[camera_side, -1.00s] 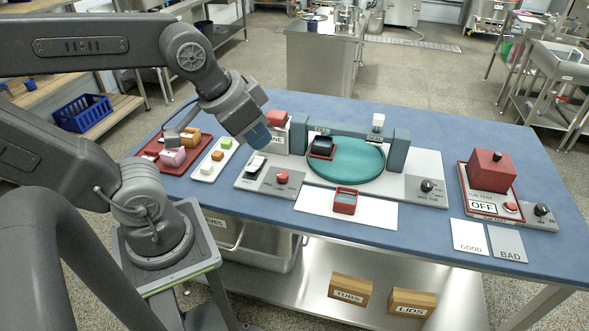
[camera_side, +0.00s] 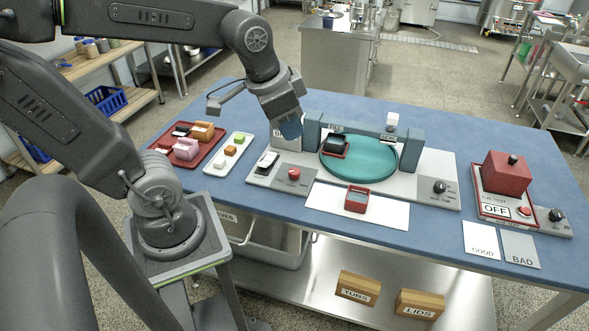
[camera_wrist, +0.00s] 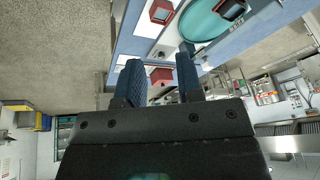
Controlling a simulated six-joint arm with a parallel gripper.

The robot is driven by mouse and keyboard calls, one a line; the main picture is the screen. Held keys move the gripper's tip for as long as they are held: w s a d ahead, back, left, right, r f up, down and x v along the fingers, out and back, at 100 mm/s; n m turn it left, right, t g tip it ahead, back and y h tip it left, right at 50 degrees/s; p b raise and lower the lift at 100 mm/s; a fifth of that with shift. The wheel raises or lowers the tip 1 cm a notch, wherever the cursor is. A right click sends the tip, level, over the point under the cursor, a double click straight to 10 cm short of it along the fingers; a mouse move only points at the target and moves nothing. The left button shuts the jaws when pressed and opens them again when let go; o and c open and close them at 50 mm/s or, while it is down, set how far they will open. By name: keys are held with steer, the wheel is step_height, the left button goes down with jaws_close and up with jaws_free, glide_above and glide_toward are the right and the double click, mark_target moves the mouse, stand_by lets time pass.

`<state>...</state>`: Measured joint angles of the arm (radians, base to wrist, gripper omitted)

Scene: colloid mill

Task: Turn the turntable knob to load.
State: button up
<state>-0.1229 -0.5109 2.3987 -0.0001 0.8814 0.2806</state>
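The turntable (camera_side: 385,166) is a teal disc on a pale grey panel, with a black tub in a red frame (camera_side: 335,148) on its left part. A black knob (camera_side: 440,187) sits on the panel's right end; its small labels and pointer are too small to read. My gripper (camera_side: 291,130) is above the panel's left end, well left of and apart from that knob. In the wrist view, its two blue fingers (camera_wrist: 161,80) stand apart with nothing between them. The turntable (camera_wrist: 203,22) also shows there, at the top.
Blue-grey posts (camera_side: 312,130) and a back wall rise behind the turntable. A red-framed tub (camera_side: 357,199) stands on a white sheet in front. A red box (camera_side: 507,173) with an OFF sign is at the right.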

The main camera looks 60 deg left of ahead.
mark_target(294, 171)
steer(key=o, duration=0.4)
steer(key=w+a+f+m+g, duration=0.1)
steer(key=w+a, duration=0.1)
steer(key=w+a+f+m, duration=0.1)
steer(key=w+a+f, duration=0.1)
steer(key=a, duration=0.1)
steer(key=w+a+f+g, duration=0.1)
steer(key=w+a+f, duration=0.1)
steer(key=shift+w+a+f+m+g, duration=0.1)
steer(key=shift+a+f+m+g, duration=0.2)
steer(key=shift+m, duration=0.1)
steer(key=shift+o, duration=0.4)
steer(key=w+a+f+m+g, duration=0.1)
steer(key=w+a+f+m, duration=0.1)
steer(key=a+f, duration=0.5)
steer(key=shift+w+m+g+h, duration=0.2)
steer(key=shift+m+g+h, duration=0.1)
steer(key=shift+m, duration=0.1)
step_height(294, 171, down, 14)
steer(key=shift+a+r, duration=0.1)
steer(key=shift+r, duration=0.1)
steer(key=c, duration=0.9)
